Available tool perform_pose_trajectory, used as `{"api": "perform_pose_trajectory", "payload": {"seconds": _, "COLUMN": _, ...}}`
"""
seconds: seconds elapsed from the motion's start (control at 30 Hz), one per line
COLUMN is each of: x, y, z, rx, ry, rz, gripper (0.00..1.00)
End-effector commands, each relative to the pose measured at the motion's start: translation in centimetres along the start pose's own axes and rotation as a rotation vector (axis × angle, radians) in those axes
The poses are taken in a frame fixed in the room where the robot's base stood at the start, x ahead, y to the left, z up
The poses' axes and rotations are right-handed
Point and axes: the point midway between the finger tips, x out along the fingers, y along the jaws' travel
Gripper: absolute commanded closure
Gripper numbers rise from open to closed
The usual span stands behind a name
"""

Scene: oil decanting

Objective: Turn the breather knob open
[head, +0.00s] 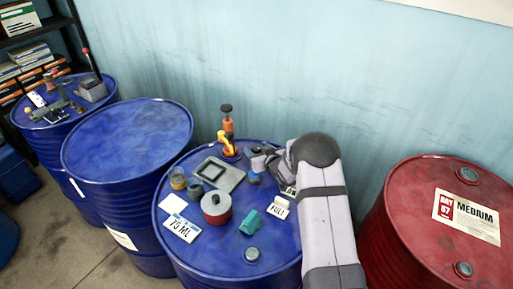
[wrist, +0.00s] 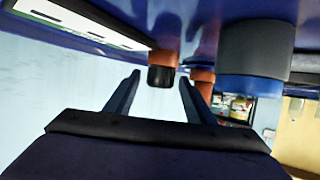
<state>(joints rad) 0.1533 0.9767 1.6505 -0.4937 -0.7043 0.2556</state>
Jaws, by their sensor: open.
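In the head view my gripper (head: 262,160) is low over the right rear of the middle blue drum (head: 215,262), beside an orange and yellow pump-like fitting with a dark top (head: 227,124). In the wrist view the jaws (wrist: 160,77) are apart and empty. A dark cap on an orange-brown base (wrist: 162,72) shows between the fingertips, seemingly beyond them; it may be the breather knob, but I cannot tell its turn position. Contact is not visible. A second orange part (wrist: 203,76) is just right of it. My arm hides part of the drum top.
A large grey-blue cylinder (wrist: 254,55) is close at right in the wrist view. A red drum (head: 420,245) stands right.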

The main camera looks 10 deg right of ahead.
Motion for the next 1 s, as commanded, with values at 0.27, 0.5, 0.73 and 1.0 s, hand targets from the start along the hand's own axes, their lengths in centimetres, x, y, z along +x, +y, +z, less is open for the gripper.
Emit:
{"api": "perform_pose_trajectory", "payload": {"seconds": 0.27, "x": 0.43, "y": -0.03, "z": 0.0, "rx": 0.0, "ry": 0.0, "rz": 0.0, "gripper": 0.51}}
{"api": "perform_pose_trajectory", "payload": {"seconds": 0.5, "x": 0.41, "y": -0.02, "z": 0.0, "rx": 0.0, "ry": 0.0, "rz": 0.0, "gripper": 0.77}}
{"api": "perform_pose_trajectory", "payload": {"seconds": 0.73, "x": 0.45, "y": -0.05, "z": 0.03, "rx": 0.0, "ry": 0.001, "rz": 0.003, "gripper": 0.92}}
{"api": "perform_pose_trajectory", "payload": {"seconds": 1.0, "x": 0.72, "y": -0.09, "z": 0.14, "rx": 0.031, "ry": 0.007, "rz": 0.086, "gripper": 0.92}}
